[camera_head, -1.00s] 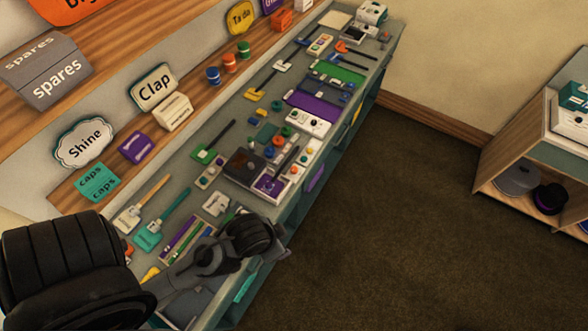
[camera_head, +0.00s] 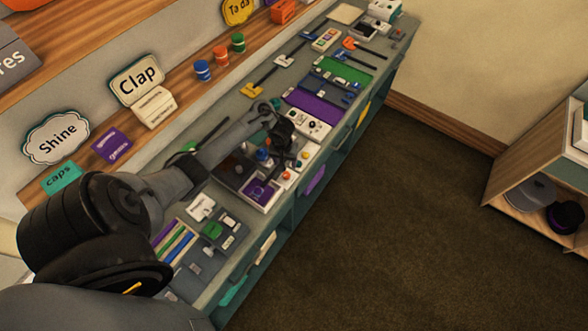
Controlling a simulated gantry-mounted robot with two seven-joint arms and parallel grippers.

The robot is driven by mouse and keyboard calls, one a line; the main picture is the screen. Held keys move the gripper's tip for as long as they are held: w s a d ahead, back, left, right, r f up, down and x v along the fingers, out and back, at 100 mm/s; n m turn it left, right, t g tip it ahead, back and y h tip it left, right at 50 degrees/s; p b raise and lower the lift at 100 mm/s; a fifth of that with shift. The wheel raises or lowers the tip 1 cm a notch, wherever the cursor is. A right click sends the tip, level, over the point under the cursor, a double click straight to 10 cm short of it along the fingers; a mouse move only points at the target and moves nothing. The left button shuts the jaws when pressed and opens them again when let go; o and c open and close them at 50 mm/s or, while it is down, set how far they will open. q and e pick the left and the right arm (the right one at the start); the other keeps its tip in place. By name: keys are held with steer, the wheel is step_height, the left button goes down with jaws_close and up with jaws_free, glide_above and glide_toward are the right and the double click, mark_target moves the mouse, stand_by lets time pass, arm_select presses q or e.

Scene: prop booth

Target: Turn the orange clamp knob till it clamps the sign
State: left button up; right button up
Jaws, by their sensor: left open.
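My left arm reaches in from the lower left over the bench. Its dark gripper (camera_head: 285,152) is open, low over the cluttered middle of the bench, close to a white-edged tray with a purple panel (camera_head: 262,193). A small orange knob (camera_head: 287,176) shows just beside and below the gripper. I cannot tell whether the fingers touch it, or whether it is the clamp's knob. The gripper and wrist hide part of the items there, and no sign held in a clamp can be made out. My right gripper is not in view.
A Clap sign (camera_head: 137,80) and a Shine sign (camera_head: 56,138) stand on the shelf behind. Blue, orange and green jars (camera_head: 221,56) stand there too. Long-handled tools and a purple mat (camera_head: 314,106) lie farther along the bench. The floor (camera_head: 400,220) at right is clear.

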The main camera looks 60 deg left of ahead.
mark_target(286, 174)
arm_select(q)
steer(key=shift+n, duration=0.5)
steer(key=f+b, duration=0.1)
steer(key=f, duration=0.2)
steer(key=f+b, duration=0.1)
steer(key=f, duration=0.2)
steer(key=f+b, duration=0.1)
steer(key=f, duration=0.1)
steer(key=shift+w+a+f, duration=0.15)
steer(key=shift+a+f, duration=0.2)
steer(key=shift+f, duration=0.05)
steer(key=shift+f+b, duration=0.5)
steer(key=shift+f, duration=0.45)
steer(key=c, duration=1)
steer(key=shift+c, duration=0.2)
